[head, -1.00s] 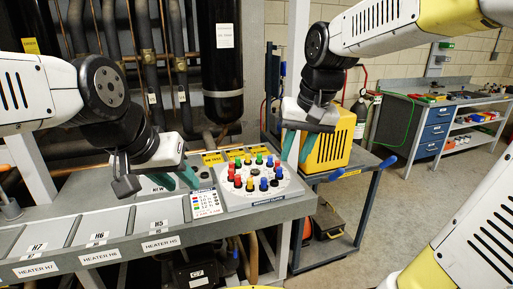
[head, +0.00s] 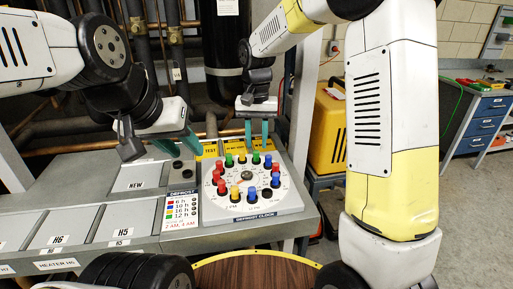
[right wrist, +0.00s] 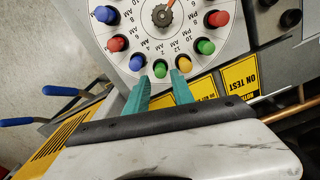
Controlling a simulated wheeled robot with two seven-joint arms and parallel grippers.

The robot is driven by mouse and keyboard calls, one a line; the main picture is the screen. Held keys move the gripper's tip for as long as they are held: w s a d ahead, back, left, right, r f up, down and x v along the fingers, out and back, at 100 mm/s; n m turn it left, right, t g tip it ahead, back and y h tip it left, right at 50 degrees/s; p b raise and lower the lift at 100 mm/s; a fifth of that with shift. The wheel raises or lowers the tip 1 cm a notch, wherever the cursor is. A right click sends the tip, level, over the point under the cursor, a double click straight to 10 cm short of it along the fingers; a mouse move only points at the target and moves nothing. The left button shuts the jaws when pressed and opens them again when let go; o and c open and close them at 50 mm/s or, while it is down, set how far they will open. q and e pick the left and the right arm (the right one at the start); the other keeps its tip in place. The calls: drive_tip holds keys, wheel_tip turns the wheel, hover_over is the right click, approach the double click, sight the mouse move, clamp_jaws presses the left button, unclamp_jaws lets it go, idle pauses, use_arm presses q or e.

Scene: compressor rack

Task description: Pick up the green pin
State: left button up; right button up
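The defrost clock (head: 205,208) is a pale panel with a ring of coloured pins. A green pin (head: 256,158) stands at the ring's far side; it also shows in the right wrist view (right wrist: 160,68). A second green pin (head: 229,159) stands further left; it also shows in the right wrist view (right wrist: 206,47). My right gripper (head: 257,147) is open at the far edge of the clock. In the right wrist view its fingertips (right wrist: 159,76) lie either side of the first green pin, just short of it; contact cannot be told. My left gripper (head: 189,152) is open and empty, left of the clock.
Red, blue and yellow pins stand close around the green ones. A dial knob (head: 246,177) is at the clock's centre. A legend card (head: 181,208) lies left of the clock. Pipes and a black cylinder rise behind. A yellow case (head: 326,130) stands to the right.

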sight(256, 151)
wheel_tip(256, 151, down, 3)
drive_tip(key=shift+f, duration=0.2)
drive_tip(key=shift+c, duration=0.4)
clamp_jaws()
wheel_tip(256, 151, up, 10)
